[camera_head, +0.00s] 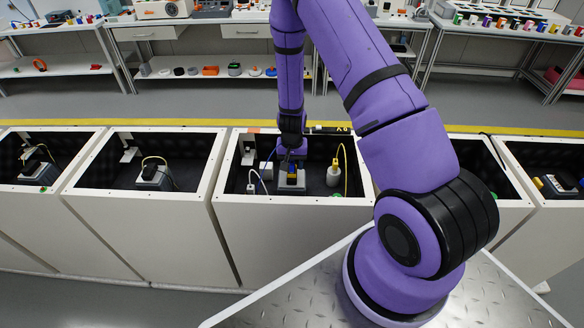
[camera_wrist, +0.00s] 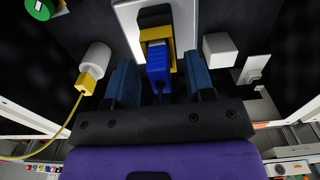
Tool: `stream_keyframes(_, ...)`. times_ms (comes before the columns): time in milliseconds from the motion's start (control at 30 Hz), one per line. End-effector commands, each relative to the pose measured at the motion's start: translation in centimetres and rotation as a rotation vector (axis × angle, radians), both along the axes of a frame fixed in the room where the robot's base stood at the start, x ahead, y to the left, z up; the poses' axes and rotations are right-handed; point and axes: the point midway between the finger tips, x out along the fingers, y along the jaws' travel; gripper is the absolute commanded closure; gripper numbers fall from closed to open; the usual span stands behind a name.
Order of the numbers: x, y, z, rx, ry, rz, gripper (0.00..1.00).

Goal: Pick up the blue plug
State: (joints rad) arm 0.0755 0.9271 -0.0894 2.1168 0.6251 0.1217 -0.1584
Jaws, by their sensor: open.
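The blue plug (camera_wrist: 158,67) shows in the middle of the wrist view, with a blue cable running from its near end. Its far end meets a yellow and black socket piece (camera_wrist: 155,24) on a white plate (camera_wrist: 128,18). My gripper (camera_wrist: 161,72) is open, with one blue finger on each side of the plug and a visible gap to each. In the head view my gripper (camera_head: 291,156) reaches down into the middle cabinet (camera_head: 290,208), just above a grey block with a blue and yellow part. The plug is too small to make out fully there.
A white cylinder (camera_wrist: 96,58) with a yellow plug (camera_wrist: 86,84) and cable stands left in the wrist view. A white block (camera_wrist: 220,48) is close by the right finger. Cabinet walls enclose the space. Workbenches (camera_head: 60,32) stand behind.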

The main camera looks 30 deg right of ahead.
Motion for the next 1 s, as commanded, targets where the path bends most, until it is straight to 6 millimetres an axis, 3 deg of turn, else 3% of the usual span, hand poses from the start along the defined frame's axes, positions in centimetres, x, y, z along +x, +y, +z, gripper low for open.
stream_keyframes(133,0.0,0.0,0.0,0.000,0.000,0.000,0.51)
stream_keyframes(367,0.0,0.0,0.0,0.000,0.000,0.000,1.00)
stream_keyframes(767,0.0,0.0,0.4,0.000,0.000,0.000,1.00)
stream_keyframes(1000,0.1,0.0,2.7,0.000,-0.002,0.002,1.00)
